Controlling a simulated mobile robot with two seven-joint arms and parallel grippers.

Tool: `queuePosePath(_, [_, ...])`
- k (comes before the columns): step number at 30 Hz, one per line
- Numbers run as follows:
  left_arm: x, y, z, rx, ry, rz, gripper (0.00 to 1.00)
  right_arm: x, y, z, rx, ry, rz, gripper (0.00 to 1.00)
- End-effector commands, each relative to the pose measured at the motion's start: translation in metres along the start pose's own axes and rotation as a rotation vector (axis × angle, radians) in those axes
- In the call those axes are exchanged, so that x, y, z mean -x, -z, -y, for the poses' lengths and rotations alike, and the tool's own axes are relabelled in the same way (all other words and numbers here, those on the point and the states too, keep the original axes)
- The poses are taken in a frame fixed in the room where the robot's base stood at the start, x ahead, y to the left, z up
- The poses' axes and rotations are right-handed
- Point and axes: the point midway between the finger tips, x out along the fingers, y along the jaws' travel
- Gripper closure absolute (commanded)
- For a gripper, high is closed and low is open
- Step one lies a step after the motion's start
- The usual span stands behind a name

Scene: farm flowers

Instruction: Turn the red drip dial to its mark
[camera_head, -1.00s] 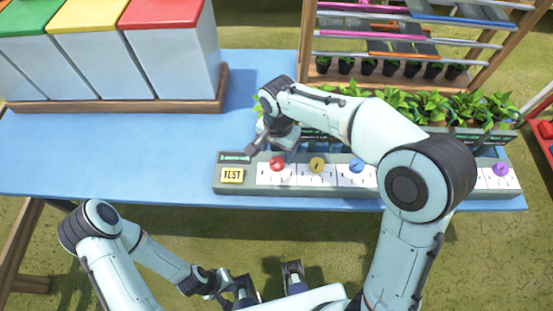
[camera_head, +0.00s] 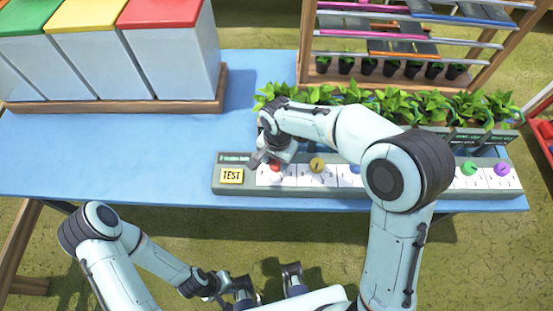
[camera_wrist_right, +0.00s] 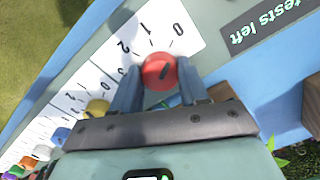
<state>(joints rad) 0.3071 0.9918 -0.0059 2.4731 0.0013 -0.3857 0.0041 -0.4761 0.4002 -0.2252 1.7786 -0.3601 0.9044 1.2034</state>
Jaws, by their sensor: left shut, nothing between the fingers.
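The red dial (camera_head: 275,168) sits at the left end of the control strip, beside the TEST button (camera_head: 232,176). In the right wrist view the red dial (camera_wrist_right: 159,71) shows a dark pointer line and a white scale with 0, 1 and 2 beside it. My right gripper (camera_head: 262,160) is over the dial. Its two fingers (camera_wrist_right: 161,80) stand on either side of the dial, very close to it; I cannot tell whether they press on it. My left gripper (camera_head: 245,290) is low at the front, away from the strip, shut and empty. No target mark can be made out.
Yellow (camera_head: 317,165), green (camera_head: 468,168) and purple (camera_head: 502,169) dials sit along the strip (camera_head: 350,188). A row of plants (camera_head: 430,103) stands behind it. Lidded bins (camera_head: 170,45) stand at the back left. The blue table (camera_head: 110,150) is clear on the left.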

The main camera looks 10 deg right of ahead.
Motion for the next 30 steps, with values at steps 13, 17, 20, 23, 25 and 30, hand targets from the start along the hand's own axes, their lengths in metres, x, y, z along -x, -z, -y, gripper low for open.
queuePosePath(13, [0.003, 0.0, -0.001, 0.0, 0.0, -0.001, 1.0, 0.001, 0.001, 0.0, 0.118, 0.0, 0.003, 0.87])
queuePosePath(17, [0.005, 0.001, -0.002, -0.001, -0.001, -0.002, 1.0, 0.001, 0.001, 0.0, 0.217, 0.0, 0.005, 0.87])
queuePosePath(20, [0.007, 0.001, -0.003, -0.001, -0.001, -0.003, 1.0, 0.001, 0.001, -0.001, 0.307, 0.0, 0.007, 0.87])
queuePosePath(23, [0.009, 0.001, -0.004, -0.001, -0.001, -0.004, 1.0, 0.002, 0.001, 0.0, 0.403, 0.0, 0.009, 0.87])
queuePosePath(25, [0.011, 0.001, -0.004, -0.001, -0.001, -0.004, 1.0, 0.002, 0.001, -0.001, 0.469, 0.0, 0.011, 0.87])
queuePosePath(30, [0.014, 0.002, -0.006, -0.002, -0.002, -0.005, 1.0, 0.002, 0.001, 0.0, 0.631, 0.001, 0.014, 0.87])
